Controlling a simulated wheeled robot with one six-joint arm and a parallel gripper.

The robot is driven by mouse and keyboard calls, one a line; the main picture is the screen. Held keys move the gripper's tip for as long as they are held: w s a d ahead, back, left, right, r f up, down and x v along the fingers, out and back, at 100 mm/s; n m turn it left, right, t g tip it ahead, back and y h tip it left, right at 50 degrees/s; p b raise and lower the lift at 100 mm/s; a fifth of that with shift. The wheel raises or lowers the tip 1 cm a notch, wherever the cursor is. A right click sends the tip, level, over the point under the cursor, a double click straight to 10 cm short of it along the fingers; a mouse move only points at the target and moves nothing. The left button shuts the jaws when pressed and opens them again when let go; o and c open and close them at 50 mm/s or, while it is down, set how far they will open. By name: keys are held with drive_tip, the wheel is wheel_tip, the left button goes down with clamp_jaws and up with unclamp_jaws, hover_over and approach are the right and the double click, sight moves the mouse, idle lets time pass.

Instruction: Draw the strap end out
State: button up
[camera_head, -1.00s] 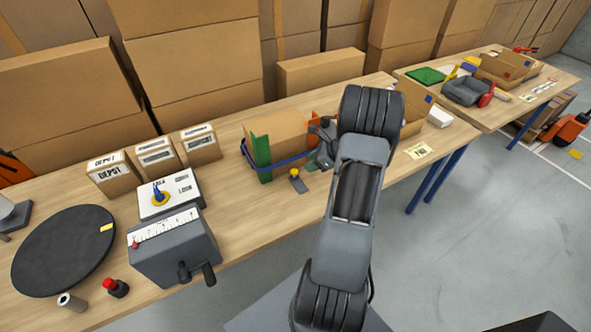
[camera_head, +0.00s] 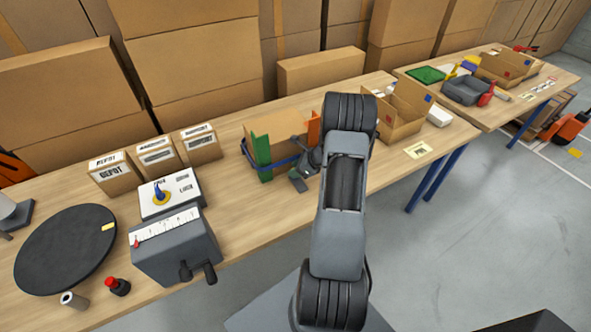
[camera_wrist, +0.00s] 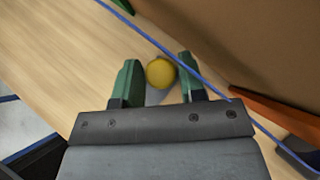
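A blue strap (camera_head: 284,163) runs around an open cardboard box with a green corner piece (camera_head: 261,150) and an orange corner piece (camera_head: 314,128). The blue strap (camera_wrist: 165,48) also crosses the wrist view diagonally. A round yellow knob (camera_wrist: 160,72) shows between the fingers of my gripper in the wrist view; I cannot tell whether they touch it. My gripper (camera_head: 299,184) is open, pointing down at the table just in front of the box. It hides the knob in the head view. I cannot make out how the knob joins the strap.
A grey box with a scale and handles (camera_head: 174,245), a white panel with a blue knob (camera_head: 172,193) and a black round plate (camera_head: 65,247) stand left. An open carton (camera_head: 402,125) stands right behind my arm. The table between the grey box and my gripper is clear.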

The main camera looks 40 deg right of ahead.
sight(304, 190)
clamp_jaws()
drive_tip(key=shift+s+a+b, duration=0.25)
drive_tip(key=shift+s+b, duration=0.15)
drive_tip(key=shift+s, duration=1.15)
drive_tip(key=shift+s+a+b, duration=0.2)
drive_tip(key=shift+s+b, duration=0.15)
drive_tip(key=shift+s, duration=1.2)
drive_tip(key=shift+o, duration=0.4)
unclamp_jaws()
drive_tip(key=shift+s, duration=0.1)
drive_tip(key=v, duration=1.3)
drive_tip(key=shift+s+d+r, duration=0.2)
drive_tip(key=shift+r, duration=0.1)
